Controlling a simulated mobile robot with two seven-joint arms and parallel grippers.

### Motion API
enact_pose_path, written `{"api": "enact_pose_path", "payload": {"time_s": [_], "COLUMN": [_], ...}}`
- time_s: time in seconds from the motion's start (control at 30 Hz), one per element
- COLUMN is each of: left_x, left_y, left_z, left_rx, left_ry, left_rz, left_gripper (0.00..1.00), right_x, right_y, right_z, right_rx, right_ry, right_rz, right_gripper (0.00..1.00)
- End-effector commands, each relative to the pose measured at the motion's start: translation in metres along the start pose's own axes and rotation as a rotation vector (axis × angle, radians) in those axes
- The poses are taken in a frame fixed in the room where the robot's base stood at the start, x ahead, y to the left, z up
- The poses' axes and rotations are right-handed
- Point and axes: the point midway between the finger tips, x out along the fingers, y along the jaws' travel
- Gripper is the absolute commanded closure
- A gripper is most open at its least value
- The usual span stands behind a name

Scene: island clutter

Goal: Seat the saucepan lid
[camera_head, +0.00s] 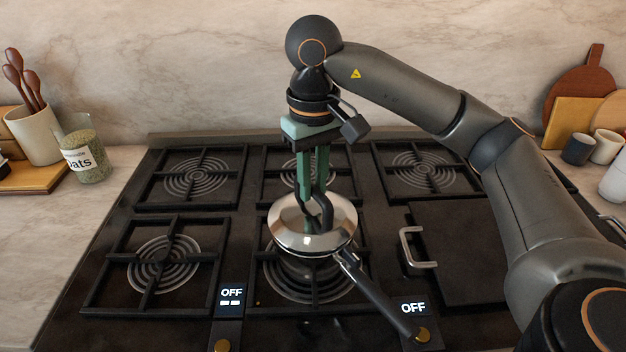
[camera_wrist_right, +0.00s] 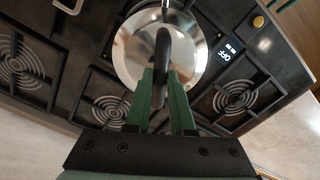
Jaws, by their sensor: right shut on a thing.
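The steel saucepan lid (camera_head: 288,228) is over the saucepan on the front middle burner and hides the pan's opening. It looks about level, but I cannot tell whether it rests on the rim. The saucepan shows mainly by its dark handle (camera_head: 378,297), which points to the lower right. My right gripper (camera_head: 314,203) comes down from above and is shut on the lid's dark handle. The lid (camera_wrist_right: 133,62) and its handle (camera_wrist_right: 161,60) also show between the fingers in the right wrist view. My left gripper is not in view.
The black cooktop (camera_head: 228,262) has several grated burners, bare around the pan. A flat plate with a metal handle (camera_head: 412,250) lies right of it. An oats jar (camera_head: 84,155) and a utensil crock (camera_head: 36,135) stand left; cups (camera_head: 577,149) and boards (camera_head: 572,92) stand right.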

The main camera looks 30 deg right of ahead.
Motion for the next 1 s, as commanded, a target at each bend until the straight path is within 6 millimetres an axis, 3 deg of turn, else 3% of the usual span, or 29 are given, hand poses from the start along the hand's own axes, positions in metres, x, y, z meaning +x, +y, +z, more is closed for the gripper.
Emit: {"api": "enact_pose_path", "payload": {"time_s": [1.0], "left_x": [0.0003], "left_y": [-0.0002], "left_z": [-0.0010], "left_rx": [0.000], "left_ry": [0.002], "left_rz": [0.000], "left_gripper": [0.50], "right_x": [-0.0005], "right_y": [-0.0003], "right_z": [-0.0001], "right_rx": [0.000], "right_ry": [0.000], "right_rz": [0.000], "right_gripper": [1.00]}}
